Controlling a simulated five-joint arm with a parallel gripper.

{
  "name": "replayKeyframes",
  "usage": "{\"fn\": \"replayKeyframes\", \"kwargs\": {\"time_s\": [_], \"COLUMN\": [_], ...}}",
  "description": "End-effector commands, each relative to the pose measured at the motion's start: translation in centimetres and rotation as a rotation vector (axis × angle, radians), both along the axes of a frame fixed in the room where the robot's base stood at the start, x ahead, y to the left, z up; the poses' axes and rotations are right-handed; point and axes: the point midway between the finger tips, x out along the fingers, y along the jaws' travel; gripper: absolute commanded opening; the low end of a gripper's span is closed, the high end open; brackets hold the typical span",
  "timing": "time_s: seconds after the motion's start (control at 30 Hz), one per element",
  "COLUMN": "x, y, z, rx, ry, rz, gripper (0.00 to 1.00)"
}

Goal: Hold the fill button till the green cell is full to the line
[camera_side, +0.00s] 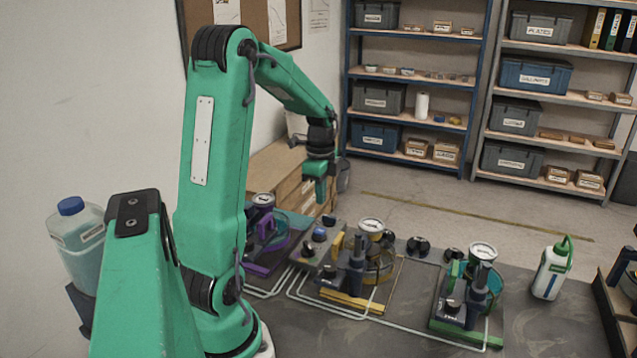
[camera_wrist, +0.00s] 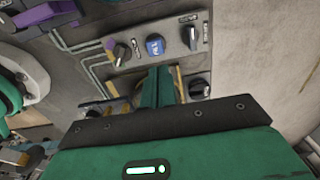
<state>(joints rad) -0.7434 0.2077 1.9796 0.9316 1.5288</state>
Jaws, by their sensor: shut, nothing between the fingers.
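The green cell (camera_side: 493,277) stands at the right front of the bench in the side view, on a base with a green front edge (camera_side: 465,331). It has a round gauge (camera_side: 483,251). Its level and line are too small to read. A blue button (camera_side: 319,235), which also shows in the wrist view (camera_wrist: 155,45), sits on a grey panel between dark knobs. I cannot read its label clearly. My gripper (camera_side: 320,200) points down above the panel, shut and empty, apart from the button. In the wrist view its fingers (camera_wrist: 162,72) show just below the button.
A purple cell (camera_side: 268,227) and a yellow cell (camera_side: 380,265) flank the panel. Dark knobs (camera_side: 418,246) stand near the bench's back edge. A white bottle with a green cap (camera_side: 550,272) stands at right. White pipes cross the bench.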

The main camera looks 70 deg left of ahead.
Motion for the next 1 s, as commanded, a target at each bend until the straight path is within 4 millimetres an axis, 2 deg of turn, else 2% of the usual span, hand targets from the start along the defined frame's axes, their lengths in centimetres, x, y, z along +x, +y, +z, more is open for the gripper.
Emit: {"fn": "replayKeyframes", "kwargs": {"time_s": [0.1, 0.33, 1.0], "x": [0.1, 0.1, 0.0], "y": [0.1, 0.0, 0.0], "z": [1.9, 4.1, 4.6], "rx": [0.004, 0.001, 0.001], "ry": [-0.004, -0.001, -0.001], "rz": [0.000, 0.000, 0.000], "gripper": [0.00, 0.00, 0.00]}}
